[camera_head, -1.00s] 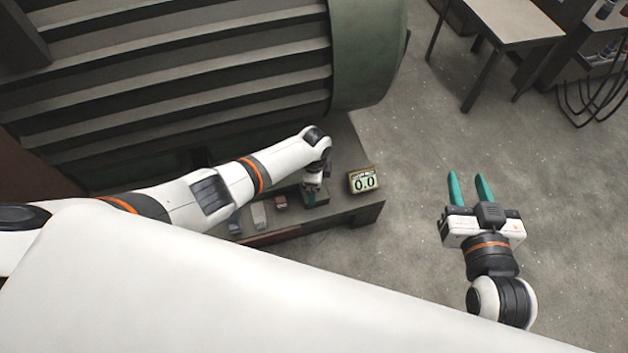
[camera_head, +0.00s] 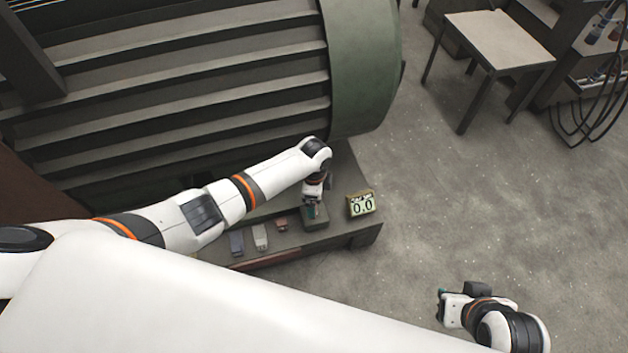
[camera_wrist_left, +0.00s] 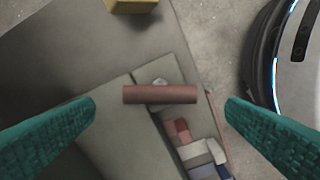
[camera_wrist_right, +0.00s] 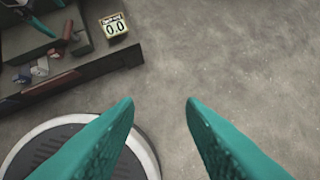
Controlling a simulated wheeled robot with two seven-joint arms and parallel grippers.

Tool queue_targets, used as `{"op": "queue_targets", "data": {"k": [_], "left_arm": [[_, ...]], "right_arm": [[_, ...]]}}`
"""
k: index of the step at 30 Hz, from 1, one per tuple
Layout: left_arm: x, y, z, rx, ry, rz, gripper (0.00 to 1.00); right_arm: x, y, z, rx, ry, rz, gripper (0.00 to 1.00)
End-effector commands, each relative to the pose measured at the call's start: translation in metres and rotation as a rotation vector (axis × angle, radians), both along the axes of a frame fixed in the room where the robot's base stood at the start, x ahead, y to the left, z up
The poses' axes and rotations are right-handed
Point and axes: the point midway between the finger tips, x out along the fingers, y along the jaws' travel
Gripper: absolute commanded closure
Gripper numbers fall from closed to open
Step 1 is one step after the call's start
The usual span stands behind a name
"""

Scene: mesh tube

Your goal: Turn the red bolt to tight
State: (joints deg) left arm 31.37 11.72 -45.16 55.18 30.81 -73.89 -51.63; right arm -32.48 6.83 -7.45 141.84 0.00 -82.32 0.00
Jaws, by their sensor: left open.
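The red bolt (camera_wrist_left: 160,94) shows in the left wrist view as a dull red cylinder lying across a grey block. A small pale piece shows behind its middle. It also shows in the right wrist view (camera_wrist_right: 68,30). My left gripper (camera_wrist_left: 160,108) is open, with one teal finger on each side of the bolt and a gap at both ends. In the head view my left gripper (camera_head: 313,209) is over the block and hides the bolt. My right gripper (camera_wrist_right: 159,103) is open and empty over the floor, away from the bench. The display box (camera_head: 361,204) reads 0.0.
Several small grey and red blocks (camera_head: 260,236) lie on the low bench (camera_head: 350,232) left of my left gripper. A large ribbed green machine (camera_head: 360,70) stands behind. A small table (camera_head: 497,40) is at the back right. The floor (camera_head: 430,190) on the right is clear.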

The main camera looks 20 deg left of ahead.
Motion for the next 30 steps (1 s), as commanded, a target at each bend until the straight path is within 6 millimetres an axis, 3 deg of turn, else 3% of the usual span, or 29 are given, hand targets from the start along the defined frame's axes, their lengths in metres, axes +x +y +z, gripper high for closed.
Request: {"op": "queue_targets", "data": {"k": [5,10,30], "left_arm": [[0.000,0.001,0.033,-0.001,-0.002,-0.001,0.05],[0.000,0.000,0.049,-0.001,-0.001,-0.001,0.05],[-0.001,-0.001,0.052,-0.002,0.001,0.000,0.05]], "right_arm": [[-0.029,-0.008,0.007,-0.030,0.147,-0.012,0.64],[-0.030,-0.009,0.013,-0.031,0.153,-0.012,0.64],[-0.029,-0.008,0.013,-0.030,0.149,-0.012,0.64]]}}
